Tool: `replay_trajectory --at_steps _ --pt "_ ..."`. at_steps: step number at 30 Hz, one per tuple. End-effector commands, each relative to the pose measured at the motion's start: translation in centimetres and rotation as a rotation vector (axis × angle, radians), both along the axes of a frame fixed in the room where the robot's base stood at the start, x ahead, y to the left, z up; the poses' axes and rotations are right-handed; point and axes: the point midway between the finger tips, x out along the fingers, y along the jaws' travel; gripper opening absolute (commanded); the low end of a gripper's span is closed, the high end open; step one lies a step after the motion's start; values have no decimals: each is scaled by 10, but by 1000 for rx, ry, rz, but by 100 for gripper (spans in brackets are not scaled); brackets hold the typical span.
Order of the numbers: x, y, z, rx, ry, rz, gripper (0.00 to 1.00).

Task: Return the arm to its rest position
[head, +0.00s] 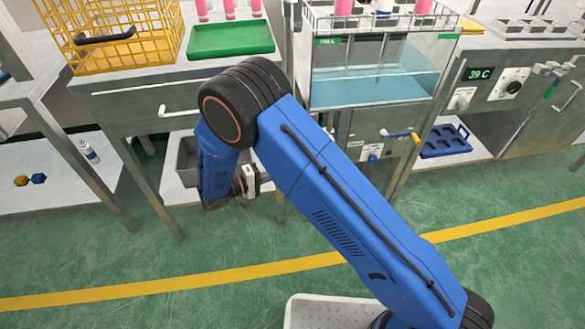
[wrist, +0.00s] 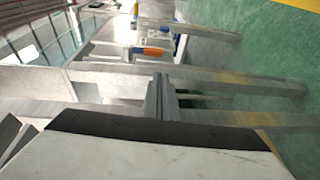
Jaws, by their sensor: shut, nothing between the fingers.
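My blue arm (head: 340,200) is folded at a raised elbow, with its forearm hanging down in front of the benches. The wrist end hangs low before the lower shelf, and my gripper is mostly hidden behind the forearm there. In the wrist view my gripper (wrist: 161,97) has its two grey fingers together, with nothing held between them. The fingers point towards blurred metal bars of the benches. I cannot tell how close they are to those bars.
A yellow wire basket (head: 115,35) and green tray (head: 231,38) stand on the left bench (head: 140,81). A water tank (head: 365,75) stands at centre. A grey bin (head: 186,160) sits on the lower shelf behind my forearm. Green floor (head: 180,245) with a yellow line is clear in front.

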Motion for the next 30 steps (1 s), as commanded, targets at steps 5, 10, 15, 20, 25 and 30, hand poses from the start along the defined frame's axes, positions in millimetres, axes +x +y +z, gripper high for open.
replay_trajectory --at_steps 5,10,15,20,25,30 --pt "-2 3 0 0 0 0 0" --pt "-2 3 0 0 0 0 0" --pt "-2 3 0 0 0 0 0" --pt "-1 1 2 3 3 -6 0" --pt "5 -23 26 40 39 -63 0" --pt "9 -67 64 116 113 -160 0"
